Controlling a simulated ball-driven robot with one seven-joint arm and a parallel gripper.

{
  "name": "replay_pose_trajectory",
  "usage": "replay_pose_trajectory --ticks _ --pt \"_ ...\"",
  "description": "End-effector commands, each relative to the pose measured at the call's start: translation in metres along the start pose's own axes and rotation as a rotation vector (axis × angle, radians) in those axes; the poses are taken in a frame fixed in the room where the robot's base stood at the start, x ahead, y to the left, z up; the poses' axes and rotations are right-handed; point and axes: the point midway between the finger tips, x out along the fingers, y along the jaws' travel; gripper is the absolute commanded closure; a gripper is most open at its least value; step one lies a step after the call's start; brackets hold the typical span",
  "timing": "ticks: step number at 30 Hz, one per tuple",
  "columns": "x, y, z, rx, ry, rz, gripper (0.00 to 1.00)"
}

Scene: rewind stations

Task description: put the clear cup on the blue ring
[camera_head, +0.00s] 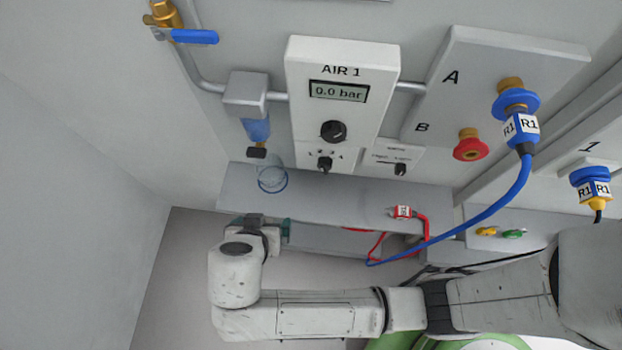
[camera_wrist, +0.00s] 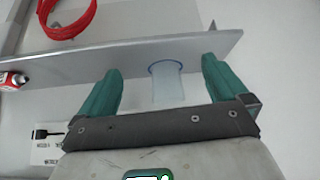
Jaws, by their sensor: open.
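The clear cup (camera_head: 270,173) stands upright on the grey shelf in the head view, below the blue-bowled filter unit. The blue ring (camera_head: 272,187) shows as a thin outline at the cup's base; the cup appears to stand on it. In the wrist view the cup (camera_wrist: 168,88) is see-through, and the blue ring (camera_wrist: 165,64) curves around its end at the shelf. My gripper (camera_head: 270,223) is in front of the shelf, apart from the cup. Its teal fingers (camera_wrist: 162,66) are open and empty, and the cup shows in the gap between them.
The shelf (camera_head: 330,198) runs under the AIR 1 panel (camera_head: 340,85). A red-tagged plug (camera_head: 403,212) lies on its right part, with a red cable hanging off. A blue hose (camera_head: 490,208) hangs from port A. The shelf between cup and plug is clear.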

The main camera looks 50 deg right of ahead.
Motion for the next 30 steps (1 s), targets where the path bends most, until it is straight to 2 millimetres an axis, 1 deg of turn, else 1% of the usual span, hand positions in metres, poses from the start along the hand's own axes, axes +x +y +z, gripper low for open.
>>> replay_pose_trajectory --ticks 2,5,8,11,12,14,15,18,21,25,27,30 --pt "0.0 0.0 0.0 -0.001 -0.001 0.001 0.0" --pt "0.005 0.008 -0.004 -0.021 -0.021 0.011 0.0" --pt "0.016 0.031 -0.011 -0.089 -0.086 0.032 0.0" --pt "0.03 0.068 -0.021 -0.198 -0.187 0.04 0.0" --pt "0.035 0.085 -0.024 -0.249 -0.231 0.033 0.0" --pt "0.039 0.11 -0.029 -0.326 -0.293 0.011 0.0" --pt "0.041 0.126 -0.031 -0.377 -0.328 -0.01 0.0" --pt "0.041 0.164 -0.036 -0.499 -0.396 -0.077 0.0" --pt "0.037 0.192 -0.039 -0.604 -0.43 -0.15 0.0" --pt "0.031 0.216 -0.041 -0.701 -0.443 -0.22 0.0" --pt "0.029 0.222 -0.041 -0.733 -0.443 -0.242 0.0" --pt "0.027 0.226 -0.041 -0.756 -0.442 -0.257 0.0"
